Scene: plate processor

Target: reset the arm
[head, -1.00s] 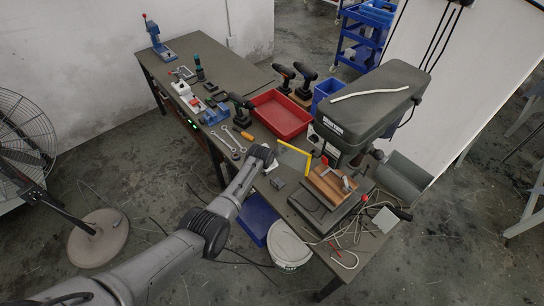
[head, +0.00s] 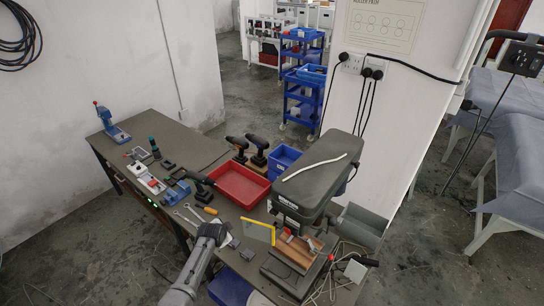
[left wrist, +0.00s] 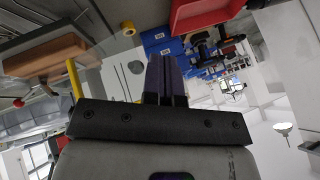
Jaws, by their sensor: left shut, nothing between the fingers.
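My left arm comes in from the bottom of the head view. Its end, with the left gripper (head: 214,232), is beside the front edge of the workbench (head: 187,145), near two wrenches and a yellow-edged clear panel. The fingers are hard to make out there. In the left wrist view the two dark fingers of the left gripper (left wrist: 166,77) are together with nothing between them. My right gripper is in neither view.
A drill press (head: 318,182) with a clamped wooden block (head: 293,252) stands right of the arm. The yellow-edged panel (head: 258,232), a red tray (head: 238,186), wrenches (head: 186,216) and cordless drills (head: 258,150) crowd the bench. A blue bin (head: 230,289) sits below.

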